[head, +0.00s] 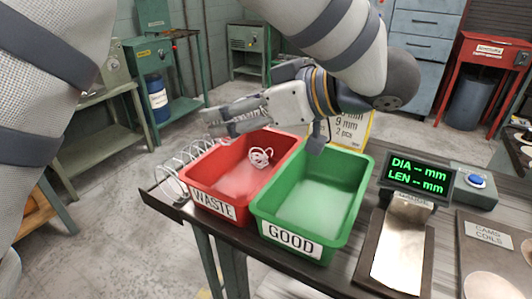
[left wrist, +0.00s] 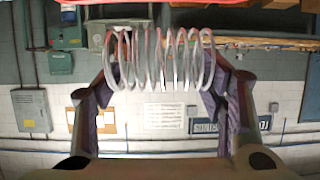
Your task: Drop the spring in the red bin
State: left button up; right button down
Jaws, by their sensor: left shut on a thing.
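My left gripper (head: 228,118) is above the far-left part of the red bin (head: 212,212), labelled WASTE. It is shut on a silver coil spring (left wrist: 162,60), which lies crosswise between the two fingers in the left wrist view. In the head view the spring (head: 243,106) is partly hidden by the gripper. The gripper is clear of the bin's rim. A small tangle of white wire (head: 260,157) is inside the red bin. My right gripper is not in view.
A green bin (head: 290,237) labelled GOOD stands against the red bin's right side. A large wire coil (head: 172,185) is left of the red bin at the table's edge. A gauge display (head: 418,177) and a blue button (head: 476,181) are further right. A yellow sign (head: 352,130) stands behind.

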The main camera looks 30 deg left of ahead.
pick_arm(q)
jog(key=shift+s+f, duration=0.15)
jog(key=shift+f, duration=0.15)
jog(key=shift+s+f, duration=0.15)
jog(key=shift+f, duration=1.15)
jog(key=shift+s+f, duration=0.15)
jog(key=shift+f, duration=1.1)
jog(key=o, duration=1.4)
jog(key=shift+c, duration=0.2)
jog(key=v, duration=1.2)
jog(key=shift+w, duration=0.1)
